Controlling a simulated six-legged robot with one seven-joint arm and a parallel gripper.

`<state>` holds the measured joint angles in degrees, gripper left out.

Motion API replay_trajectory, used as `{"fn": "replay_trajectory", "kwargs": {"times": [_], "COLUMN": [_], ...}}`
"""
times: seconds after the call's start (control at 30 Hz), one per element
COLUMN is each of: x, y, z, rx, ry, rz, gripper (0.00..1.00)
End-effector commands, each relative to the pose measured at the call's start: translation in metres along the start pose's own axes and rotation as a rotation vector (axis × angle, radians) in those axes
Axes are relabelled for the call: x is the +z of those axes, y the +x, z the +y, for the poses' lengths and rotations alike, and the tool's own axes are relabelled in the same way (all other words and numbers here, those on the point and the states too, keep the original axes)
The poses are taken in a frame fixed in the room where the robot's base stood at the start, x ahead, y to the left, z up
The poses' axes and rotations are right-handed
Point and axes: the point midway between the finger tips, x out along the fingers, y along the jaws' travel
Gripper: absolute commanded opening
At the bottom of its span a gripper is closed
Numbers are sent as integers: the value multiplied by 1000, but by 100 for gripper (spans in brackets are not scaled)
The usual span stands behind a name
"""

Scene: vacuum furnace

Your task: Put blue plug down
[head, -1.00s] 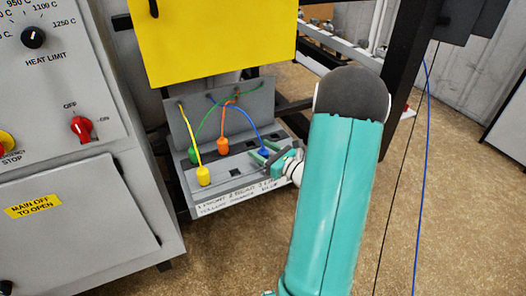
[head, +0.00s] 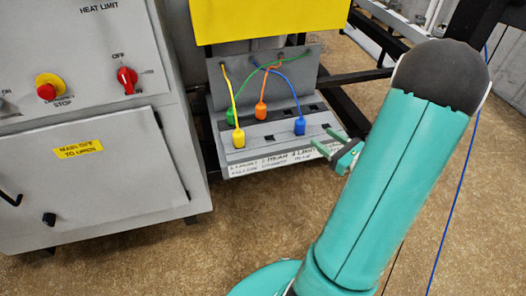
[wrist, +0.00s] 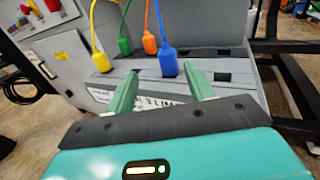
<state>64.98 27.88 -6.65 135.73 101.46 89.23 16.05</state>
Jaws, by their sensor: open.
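The blue plug (head: 300,126) stands upright on the grey socket panel (head: 284,154), at the right end of the plugs, with its blue cord rising to the panel's back plate. My gripper (head: 338,146) is open and empty, apart from the plug, at the panel's front right. Whether the plug is seated in a socket is hidden beneath it.
The yellow plug (head: 239,138), green plug (head: 230,116) and orange plug (head: 261,110) stand left of the blue one. A grey control cabinet (head: 85,190) is at the left. A dark frame stands behind at right. The floor in front is clear.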

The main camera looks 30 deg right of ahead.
Motion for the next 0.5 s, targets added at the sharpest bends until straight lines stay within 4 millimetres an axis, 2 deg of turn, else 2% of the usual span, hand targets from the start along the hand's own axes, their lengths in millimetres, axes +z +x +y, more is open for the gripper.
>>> {"fn": "replay_trajectory", "kwargs": {"times": [0.07, 0.17, 0.27, 0.3, 0.4, 0.5], "x": [12, 30, 47, 52, 62, 68], "y": [16, 40, 57, 59, 57, 47], "z": [21, 69, 129, 153, 206, 248], "rx": [90, 281, 520, 614, 837, 1040], "ry": [-49, -160, -327, -401, -602, -828], "rz": [18, 65, 123, 145, 194, 230], "gripper": [53, 53, 53, 53, 53, 53]}}
